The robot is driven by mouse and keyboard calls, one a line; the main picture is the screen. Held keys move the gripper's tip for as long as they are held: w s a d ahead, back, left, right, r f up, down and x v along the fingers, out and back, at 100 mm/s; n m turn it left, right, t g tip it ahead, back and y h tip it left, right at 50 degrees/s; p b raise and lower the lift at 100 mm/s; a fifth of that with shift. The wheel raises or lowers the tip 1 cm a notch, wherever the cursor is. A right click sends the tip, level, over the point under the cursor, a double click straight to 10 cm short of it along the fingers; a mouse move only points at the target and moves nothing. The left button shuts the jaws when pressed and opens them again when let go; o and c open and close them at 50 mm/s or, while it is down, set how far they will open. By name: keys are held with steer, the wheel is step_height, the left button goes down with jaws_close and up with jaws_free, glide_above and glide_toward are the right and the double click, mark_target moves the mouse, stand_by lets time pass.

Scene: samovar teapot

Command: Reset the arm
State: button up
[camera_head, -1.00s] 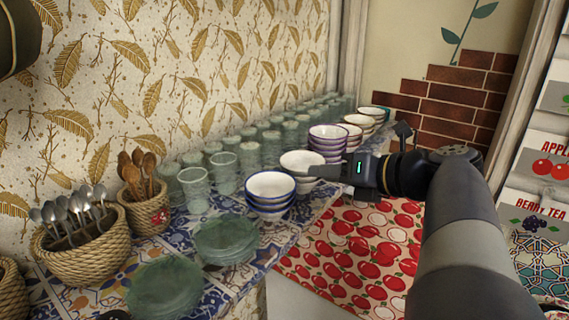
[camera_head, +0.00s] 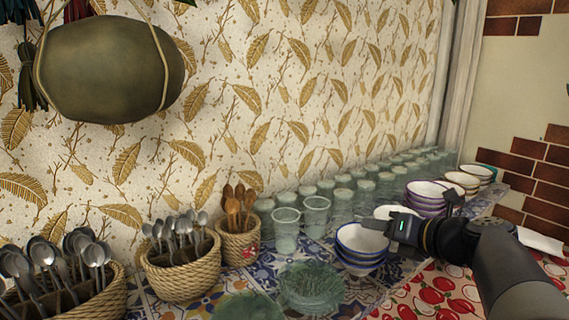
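My gripper (camera_head: 384,223) is at the lower right in the head view, at the end of my dark arm. It appears just in front of a white bowl (camera_head: 392,211) and hides part of it. A stack of blue-rimmed white bowls (camera_head: 361,243) is just left of it. I see the gripper from the side, and its fingertips are too small and dark to tell whether they are open or shut. No held object shows.
A tiled counter (camera_head: 262,272) bears rows of glasses (camera_head: 287,232), purple-rimmed bowls (camera_head: 427,194), glass plates (camera_head: 310,288), a spoon basket (camera_head: 182,272) and a wooden-spoon basket (camera_head: 238,244). A round greenish vessel (camera_head: 112,70) hangs at upper left. A red-patterned cloth (camera_head: 440,292) lies lower right.

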steer(key=shift+s+r, duration=0.1)
steer(key=shift+r, duration=1)
